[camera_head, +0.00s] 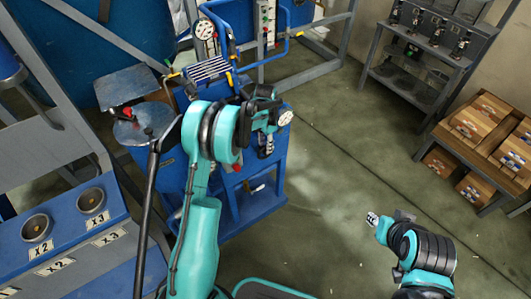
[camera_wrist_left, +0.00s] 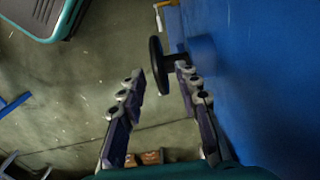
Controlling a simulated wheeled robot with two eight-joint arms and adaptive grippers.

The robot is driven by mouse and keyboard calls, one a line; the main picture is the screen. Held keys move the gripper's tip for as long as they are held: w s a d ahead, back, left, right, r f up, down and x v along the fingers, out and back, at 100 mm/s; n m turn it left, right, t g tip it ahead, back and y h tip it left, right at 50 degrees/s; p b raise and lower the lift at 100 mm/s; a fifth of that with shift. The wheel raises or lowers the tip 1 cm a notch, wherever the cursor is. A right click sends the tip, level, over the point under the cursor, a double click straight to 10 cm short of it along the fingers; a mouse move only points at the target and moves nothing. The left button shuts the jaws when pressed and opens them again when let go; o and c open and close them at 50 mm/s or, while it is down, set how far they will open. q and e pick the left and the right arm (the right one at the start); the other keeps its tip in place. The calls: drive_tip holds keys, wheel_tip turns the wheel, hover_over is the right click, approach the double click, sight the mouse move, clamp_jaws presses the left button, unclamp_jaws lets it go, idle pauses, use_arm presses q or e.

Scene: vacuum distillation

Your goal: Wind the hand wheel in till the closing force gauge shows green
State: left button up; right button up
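The hand wheel (camera_wrist_left: 158,68) is a black disc seen nearly edge-on in the left wrist view. A short shaft joins it to a blue panel (camera_wrist_left: 255,80). My left gripper (camera_wrist_left: 162,78) is open, with its fingers spread. In the head view my left gripper (camera_head: 267,147) is by the blue machine (camera_head: 205,195), and I cannot make out the wheel there. A round white gauge (camera_head: 286,118) shows beside my wrist; its reading is too small.
Another dial (camera_head: 205,29) stands at the back. A blue bench (camera_head: 70,225) with round cups is at left. A dark shelf (camera_head: 425,60) and wooden boxes (camera_head: 483,115) are at right. The green floor (camera_head: 335,165) between is clear.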

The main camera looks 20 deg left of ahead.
sight(263, 159)
use_arm(q)
wheel_tip(263, 159, down, 5)
drive_tip(key=shift+f+b, duration=0.1)
drive_tip(key=shift+b, duration=0.7)
drive_tip(key=shift+c, duration=0.3)
clamp_jaws()
drive_tip(key=shift+w+d+g+y, duration=0.15)
drive_tip(key=shift+g+y, duration=0.65)
drive_tip(key=shift+g, duration=0.2)
drive_tip(key=shift+g+y, duration=0.5)
drive_tip(key=shift+g, duration=0.2)
